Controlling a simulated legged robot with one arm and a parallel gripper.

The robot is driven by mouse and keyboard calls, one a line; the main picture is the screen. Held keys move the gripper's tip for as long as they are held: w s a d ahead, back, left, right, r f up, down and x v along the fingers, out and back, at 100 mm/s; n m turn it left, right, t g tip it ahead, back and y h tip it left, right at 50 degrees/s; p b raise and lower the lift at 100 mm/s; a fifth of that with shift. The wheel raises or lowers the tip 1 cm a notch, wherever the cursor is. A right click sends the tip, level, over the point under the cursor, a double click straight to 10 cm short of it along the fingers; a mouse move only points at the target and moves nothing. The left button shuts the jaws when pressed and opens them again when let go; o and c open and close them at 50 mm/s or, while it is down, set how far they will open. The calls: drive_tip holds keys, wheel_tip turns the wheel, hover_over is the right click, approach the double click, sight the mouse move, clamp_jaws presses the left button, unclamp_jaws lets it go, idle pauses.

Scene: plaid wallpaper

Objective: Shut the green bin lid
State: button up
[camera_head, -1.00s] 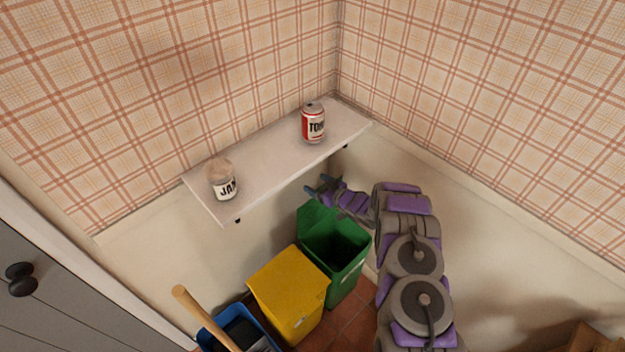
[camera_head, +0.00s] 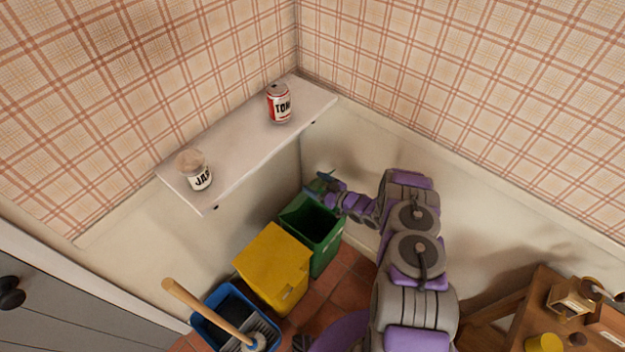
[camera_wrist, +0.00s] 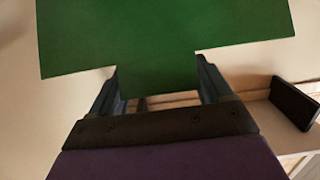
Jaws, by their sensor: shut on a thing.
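The green bin (camera_head: 327,256) stands on the floor beside the yellow bin, its dark inside showing. Its green lid (camera_head: 295,208) is raised at the back of the opening. My gripper (camera_head: 322,184) is at the lid's upper edge, below the shelf. In the wrist view the green lid (camera_wrist: 165,40) fills the top, and part of it reaches down between the two fingers of my gripper (camera_wrist: 158,82). The gripper is shut on the lid. The lid's hinge is not clear in either view.
A yellow bin (camera_head: 273,265) with its lid down and a blue bin (camera_head: 206,312) with a wooden-handled brush (camera_head: 208,310) stand to the left. Above is a wall shelf (camera_head: 240,135) with a jar (camera_head: 194,170) and a can (camera_head: 279,103). A wooden table (camera_head: 535,300) is at lower right.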

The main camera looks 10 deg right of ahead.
drive_tip(key=shift+d, duration=0.15)
drive_tip(key=o, duration=1.3)
drive_tip(key=shift+s+r, duration=0.1)
drive_tip(key=shift+r, duration=0.1)
drive_tip(key=shift+o, duration=0.6)
drive_tip(key=shift+d+f, duration=0.1)
drive_tip(key=shift+f, duration=0.05)
drive_tip(key=p+v, duration=0.2)
drive_tip(key=v, duration=1.5)
drive_tip(key=shift+d+p, duration=0.2)
drive_tip(key=shift+p, duration=0.15)
